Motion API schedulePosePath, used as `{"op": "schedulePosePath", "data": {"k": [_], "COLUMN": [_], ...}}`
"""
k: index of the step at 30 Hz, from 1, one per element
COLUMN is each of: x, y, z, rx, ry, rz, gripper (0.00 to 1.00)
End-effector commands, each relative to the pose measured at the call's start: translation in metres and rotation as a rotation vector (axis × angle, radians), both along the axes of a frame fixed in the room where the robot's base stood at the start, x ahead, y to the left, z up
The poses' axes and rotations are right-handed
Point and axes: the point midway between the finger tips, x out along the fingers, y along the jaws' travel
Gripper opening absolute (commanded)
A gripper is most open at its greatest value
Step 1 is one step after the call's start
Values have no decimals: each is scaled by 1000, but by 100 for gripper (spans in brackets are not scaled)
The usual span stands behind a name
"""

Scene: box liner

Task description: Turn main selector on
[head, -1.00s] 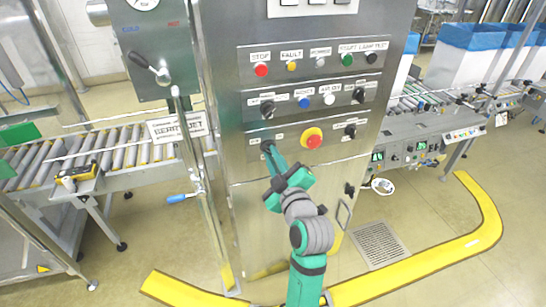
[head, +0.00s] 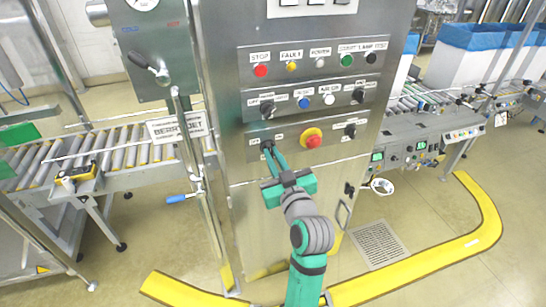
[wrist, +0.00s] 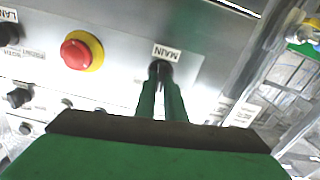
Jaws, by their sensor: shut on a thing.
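The main selector (wrist: 160,66) is a dark knob under the label MAIN, seen upside down in the wrist view. It sits at the left of the lowest row of the steel cabinet's panel. My gripper (head: 269,148) reaches it from below and in front in the head view. In the wrist view my gripper (wrist: 161,78) has its two green fingers shut on the knob, one on each side. The fingers hide most of the knob, so its pointing direction cannot be told.
A red emergency stop on a yellow ring (head: 312,139) is just right of the selector; another black selector (head: 350,131) is further right. Rows of buttons are above.

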Motion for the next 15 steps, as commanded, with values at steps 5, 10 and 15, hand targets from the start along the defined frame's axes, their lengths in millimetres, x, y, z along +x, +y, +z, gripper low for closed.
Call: {"op": "schedulePosePath", "data": {"k": [5,10,15], "x": [1,1,1], "y": [0,-1,-1], "z": [-1,-1,-2], "rx": [157,311,463], "ry": [53,104,154], "rz": [0,0,0], "gripper": [0,0,0]}}
